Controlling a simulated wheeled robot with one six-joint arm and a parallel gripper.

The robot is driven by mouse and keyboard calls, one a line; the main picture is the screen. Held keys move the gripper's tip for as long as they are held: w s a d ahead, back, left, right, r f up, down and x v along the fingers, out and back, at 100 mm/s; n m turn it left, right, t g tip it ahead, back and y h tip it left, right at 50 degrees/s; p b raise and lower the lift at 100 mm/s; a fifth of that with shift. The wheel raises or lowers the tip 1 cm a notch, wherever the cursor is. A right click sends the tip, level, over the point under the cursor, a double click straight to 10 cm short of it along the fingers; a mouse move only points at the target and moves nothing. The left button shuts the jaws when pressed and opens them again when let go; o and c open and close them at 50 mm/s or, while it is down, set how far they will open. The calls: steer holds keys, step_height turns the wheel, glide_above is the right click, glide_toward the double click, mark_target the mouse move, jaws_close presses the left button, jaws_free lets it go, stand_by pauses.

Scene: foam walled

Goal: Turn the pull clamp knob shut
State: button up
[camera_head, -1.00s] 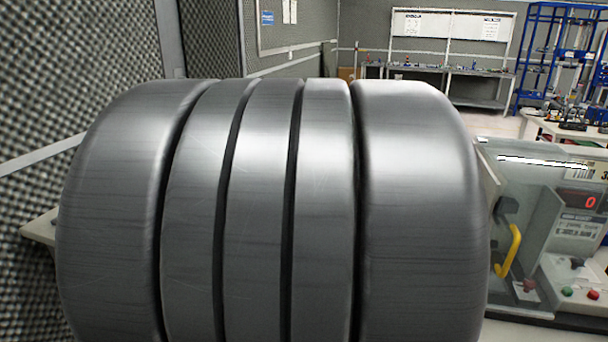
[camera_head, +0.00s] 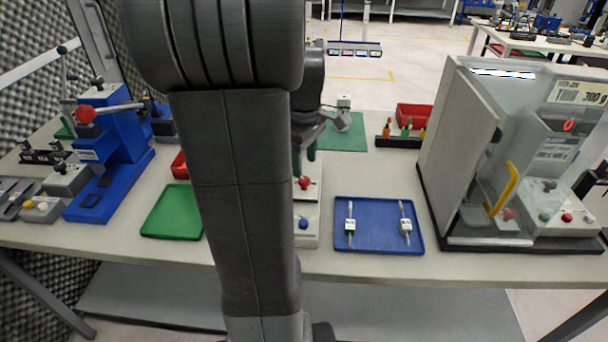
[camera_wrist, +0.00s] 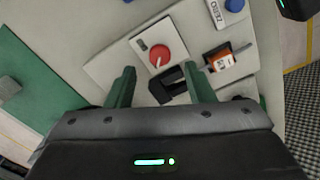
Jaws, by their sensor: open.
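The red round knob (camera_wrist: 160,56) with a pale mark sits on a light panel in the wrist view. It also shows as a small red spot (camera_head: 304,183) in the head view, just right of my arm. A black clamp-like block (camera_wrist: 168,84) lies beside the knob, with an orange and white part (camera_wrist: 221,62) next to it. My gripper (camera_wrist: 159,70) is open, its two green fingers apart on either side of the knob area in the picture, with nothing between them held. Contact cannot be told. In the head view my arm hides most of the gripper.
A blue button (camera_wrist: 235,4) marked ZERO is on the same fixture. A blue tray (camera_head: 378,244) with two small parts lies to the right, a green tray (camera_head: 172,222) to the left. A clear-shielded machine (camera_head: 520,160) stands right; a blue press (camera_head: 112,140) stands left.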

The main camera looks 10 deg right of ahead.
mark_target(304, 179)
step_height(304, 179, down, 5)
steer(key=shift+r, duration=0.1)
stand_by(0.3)
steer(key=c, duration=1)
